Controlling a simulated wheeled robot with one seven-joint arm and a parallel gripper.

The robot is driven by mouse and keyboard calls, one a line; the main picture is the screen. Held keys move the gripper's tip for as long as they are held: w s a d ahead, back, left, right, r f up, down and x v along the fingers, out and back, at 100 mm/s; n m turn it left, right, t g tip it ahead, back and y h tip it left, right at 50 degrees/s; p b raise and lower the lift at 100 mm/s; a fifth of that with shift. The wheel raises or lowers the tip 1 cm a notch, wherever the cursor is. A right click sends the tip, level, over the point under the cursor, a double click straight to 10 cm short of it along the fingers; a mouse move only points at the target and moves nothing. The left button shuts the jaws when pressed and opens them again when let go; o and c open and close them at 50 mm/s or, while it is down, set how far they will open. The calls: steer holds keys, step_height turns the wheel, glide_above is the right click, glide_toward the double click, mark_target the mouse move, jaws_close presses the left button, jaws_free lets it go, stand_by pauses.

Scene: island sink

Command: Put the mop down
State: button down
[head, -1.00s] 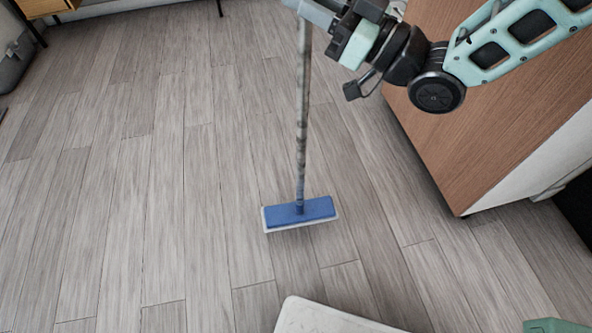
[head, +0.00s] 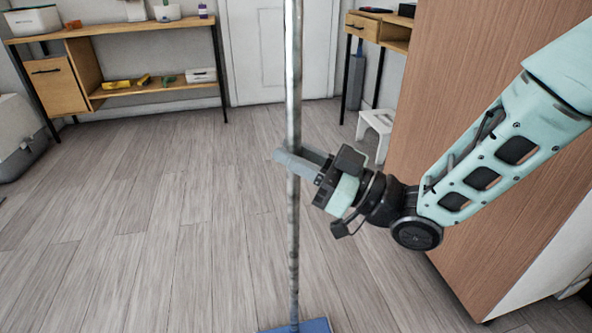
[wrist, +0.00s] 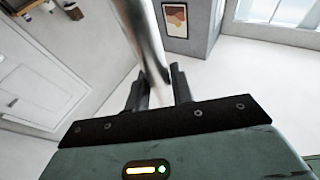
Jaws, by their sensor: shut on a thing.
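The mop (head: 293,235) stands about upright in the middle of the head view, with a long grey metal pole. Its blue head (head: 297,326) shows only in part at the bottom edge, so its contact with the floor is hard to tell. My gripper (head: 300,162) is shut around the pole partway up, reaching in from the right. In the wrist view the pole (wrist: 144,45) runs between the two dark fingers (wrist: 157,88).
A wooden cabinet (head: 440,120) stands close on the right, beside my arm. A shelf table (head: 150,35) is at the back left, a white door (head: 262,50) at the back, and a small white stool (head: 377,125) at the back right. The grey plank floor (head: 150,230) on the left is clear.

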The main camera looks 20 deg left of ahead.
steer(key=shift+f, duration=0.85)
steer(key=c, duration=1.2)
jaws_free()
steer(key=shift+f, duration=0.2)
